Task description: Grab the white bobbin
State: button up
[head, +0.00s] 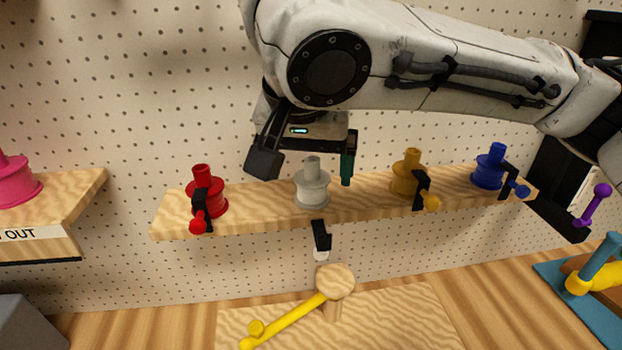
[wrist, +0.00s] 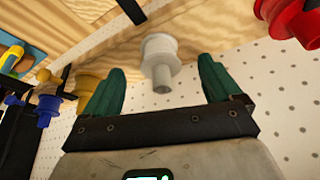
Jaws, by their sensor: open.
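The white bobbin (head: 312,186) stands upright on the wooden shelf (head: 265,207), between the red and the yellow-brown bobbins. My gripper (head: 308,168) is at the shelf, with its fingers spread to either side of the white bobbin. In the wrist view the white bobbin (wrist: 160,58) shows between the two green fingertips of my gripper (wrist: 158,85), with a gap on each side. My gripper is open and holds nothing. In the head view one finger is dark at the left and the other is green at the right.
A red bobbin (head: 206,190) stands left on the shelf; a yellow-brown bobbin (head: 408,174) and a blue bobbin (head: 488,168) stand right. Black clips hang at the shelf's front edge. Below are a wooden post (head: 335,282) with a yellow rod (head: 290,322). A pegboard is behind.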

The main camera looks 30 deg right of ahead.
aim_at(311, 160)
jog(key=shift+w+d+r, duration=0.15)
jog(key=shift+w+d, duration=0.45)
jog(key=shift+w, duration=0.1)
jog(key=shift+p+x, duration=0.5)
jog(key=shift+x, duration=0.65)
jog(key=shift+f, duration=0.5)
jog(key=c, duration=1.1)
jog(key=shift+c, duration=0.2)
jog(key=shift+r, duration=0.15)
